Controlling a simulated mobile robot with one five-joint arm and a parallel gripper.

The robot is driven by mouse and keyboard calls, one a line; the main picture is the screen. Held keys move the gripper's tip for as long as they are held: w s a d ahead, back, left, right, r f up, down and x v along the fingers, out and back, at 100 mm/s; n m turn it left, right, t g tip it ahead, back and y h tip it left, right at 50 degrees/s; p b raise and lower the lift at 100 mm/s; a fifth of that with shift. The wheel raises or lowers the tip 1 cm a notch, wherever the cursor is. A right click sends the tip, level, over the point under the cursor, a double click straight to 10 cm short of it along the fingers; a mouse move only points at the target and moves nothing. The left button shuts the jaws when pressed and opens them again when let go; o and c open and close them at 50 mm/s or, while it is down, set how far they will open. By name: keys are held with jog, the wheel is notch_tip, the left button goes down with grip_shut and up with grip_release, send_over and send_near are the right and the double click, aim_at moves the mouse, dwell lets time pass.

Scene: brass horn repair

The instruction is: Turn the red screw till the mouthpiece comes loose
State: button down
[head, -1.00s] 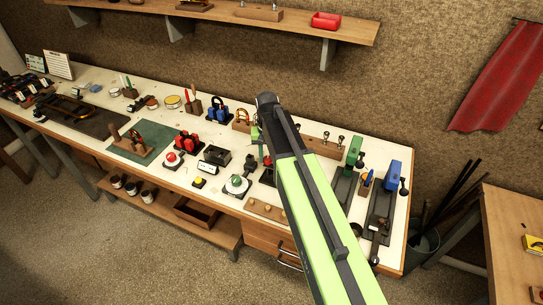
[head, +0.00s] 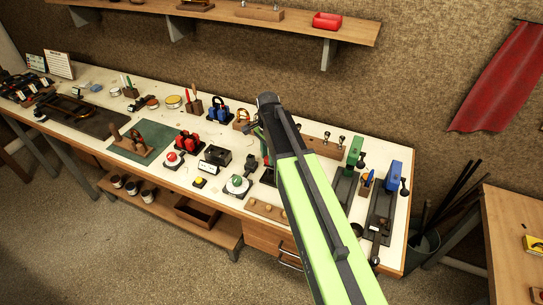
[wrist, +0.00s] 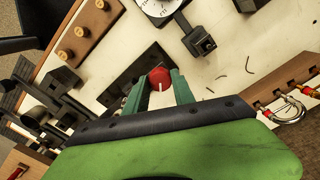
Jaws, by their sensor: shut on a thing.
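The red screw's head (wrist: 159,78) shows in the wrist view as a round red knob with a pale mark, above a dark base plate (wrist: 128,75). My gripper (wrist: 158,86) has its two green fingers on either side of the knob and is shut on it. In the head view my arm covers most of this spot, and only a bit of my gripper (head: 265,148) shows at the arm's left edge. I cannot make out the mouthpiece held by this screw; the gripper and arm hide that area.
A white dial (wrist: 158,8) and a black block (wrist: 202,42) stand close by. A wooden block with round knobs (wrist: 85,32) lies at upper left. Green (head: 354,152) and blue (head: 393,176) tools stand at the bench's right end. The wall shelf (head: 230,18) hangs above.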

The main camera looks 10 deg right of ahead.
jog(key=m, duration=0.5)
jog(key=shift+s+d+f+m, duration=0.1)
jog(key=shift+d+m, duration=0.15)
jog(key=shift+m, duration=0.05)
jog(key=m, duration=0.5)
jog(key=shift+s, duration=0.1)
jog(key=shift+m, duration=0.3)
jog(key=c, duration=1.1)
grip_release()
jog(key=shift+o, duration=0.2)
jog(key=shift+a, duration=0.1)
notch_tip(320, 180, up, 18)
jog(key=p, duration=1.7)
jog(key=shift+f, duration=0.25)
